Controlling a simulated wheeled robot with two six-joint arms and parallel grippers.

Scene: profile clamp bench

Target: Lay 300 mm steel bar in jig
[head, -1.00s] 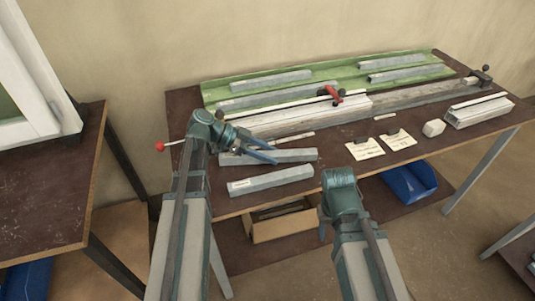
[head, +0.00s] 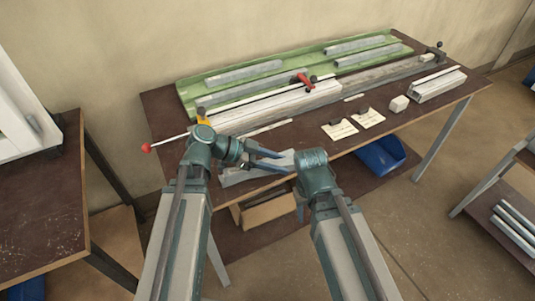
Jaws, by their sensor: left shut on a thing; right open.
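My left gripper (head: 268,159) is shut on a grey steel bar (head: 286,156) at the front edge of the bench; I cannot tell whether the bar is lifted clear. Another grey bar (head: 240,180) shows just below the fingers, partly hidden by my arm. The jig is a long pale rail (head: 290,103) with a red toggle clamp (head: 303,80) and a grey channel (head: 385,73) running right to an end stop (head: 434,52). My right gripper (head: 299,203) is open at the front edge, pointing down and mostly hidden behind its own wrist.
A green tray (head: 290,66) with several grey bars lies along the back. Two paper cards (head: 340,129), a pale block (head: 399,103) and aluminium profiles (head: 437,85) lie on the right. A blue bin (head: 381,155) and a wooden box (head: 265,211) are below the bench.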

